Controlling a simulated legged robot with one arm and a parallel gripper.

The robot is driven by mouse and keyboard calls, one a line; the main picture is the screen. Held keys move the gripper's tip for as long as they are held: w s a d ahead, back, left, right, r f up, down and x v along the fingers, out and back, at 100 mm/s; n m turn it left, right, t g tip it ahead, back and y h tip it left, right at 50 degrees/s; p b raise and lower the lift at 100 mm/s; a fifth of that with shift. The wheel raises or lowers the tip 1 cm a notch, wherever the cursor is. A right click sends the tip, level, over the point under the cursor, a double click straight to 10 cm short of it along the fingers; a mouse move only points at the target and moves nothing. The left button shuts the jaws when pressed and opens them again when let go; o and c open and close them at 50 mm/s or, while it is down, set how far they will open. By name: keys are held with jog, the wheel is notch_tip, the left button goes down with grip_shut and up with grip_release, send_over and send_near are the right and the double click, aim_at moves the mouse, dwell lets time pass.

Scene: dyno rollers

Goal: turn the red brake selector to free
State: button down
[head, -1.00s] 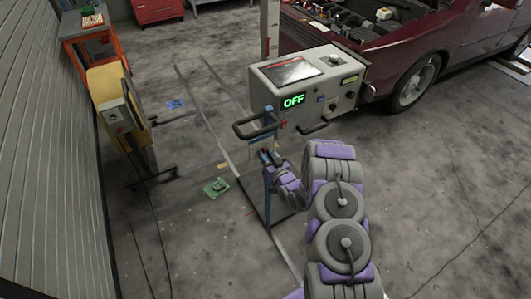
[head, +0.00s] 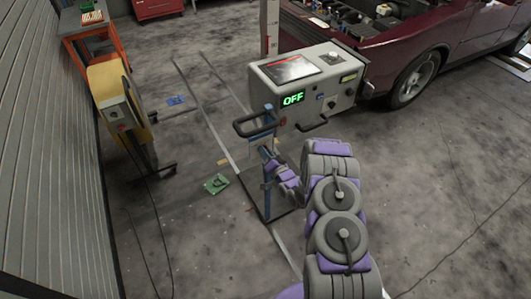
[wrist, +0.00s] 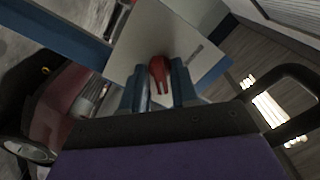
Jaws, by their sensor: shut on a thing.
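The red brake selector (wrist: 159,72) shows in the wrist view as a small red knob on a pale plate (wrist: 190,35). My gripper (wrist: 159,90) has a blue finger on each side of it and is shut on it. In the head view my gripper (head: 268,156) is at the blue post below the grey console (head: 310,85), and it hides the selector there. The console display reads OFF in green (head: 293,99). The selector's marked positions are not legible.
Black handles (head: 255,124) stick out from the console. A yellow reel unit (head: 118,100) stands left by the wall. A dark red car (head: 400,45) is behind. The right floor is mostly clear.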

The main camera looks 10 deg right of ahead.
dwell(0.3)
jog(key=c, duration=1.2)
grip_release()
jog(key=shift+w+d+f, duration=0.1)
jog(key=shift+o, duration=0.2)
jog(key=p+v, duration=0.2)
jog(key=v, duration=1.5)
jog(key=shift+s, duration=0.2)
jog(key=shift+d, duration=0.1)
